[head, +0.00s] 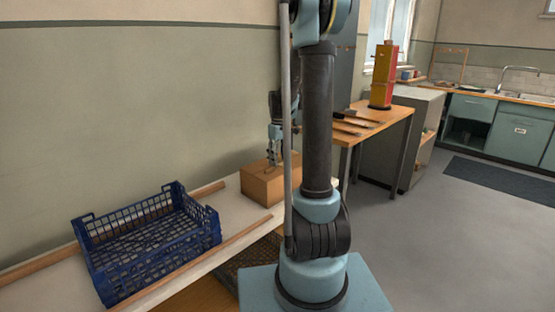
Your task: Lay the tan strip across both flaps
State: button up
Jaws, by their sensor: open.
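A brown cardboard box (263,187) stands on the white bench, left of my arm's column. My gripper (274,161) is open and points down at the top of the box, with its fingertips at or just above it. From this distance I cannot tell whether the fingers touch the box. I cannot make out a tan strip. The two flaps cannot be told apart on the small box top. My arm hides part of the area right of the box.
A blue plastic crate (150,243) sits on the white bench (45,290), between wooden rails (215,250). A wooden table (385,115) with a red and yellow tower (384,75) stands behind my arm. Bare bench shows between crate and box.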

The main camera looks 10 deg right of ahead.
notch_tip(320, 180, up, 12)
jog(key=s+f+m+t, duration=0.1)
jog(key=s+f+m, duration=0.15)
jog(key=s, duration=1.65)
jog(key=s+f+m, duration=0.2)
jog(key=s+f, duration=0.3)
jog(key=s, duration=0.3)
jog(key=s+f+m+t, duration=0.1)
jog(key=s+f+m, duration=0.1)
jog(key=s+f, duration=0.4)
jog(key=shift+s+a, duration=0.2)
jog(key=shift+s, duration=0.65)
jog(key=shift+w+m, duration=0.1)
jog(key=shift+m, duration=0.15)
jog(key=shift+w+f, duration=0.2)
jog(key=shift+w, duration=0.15)
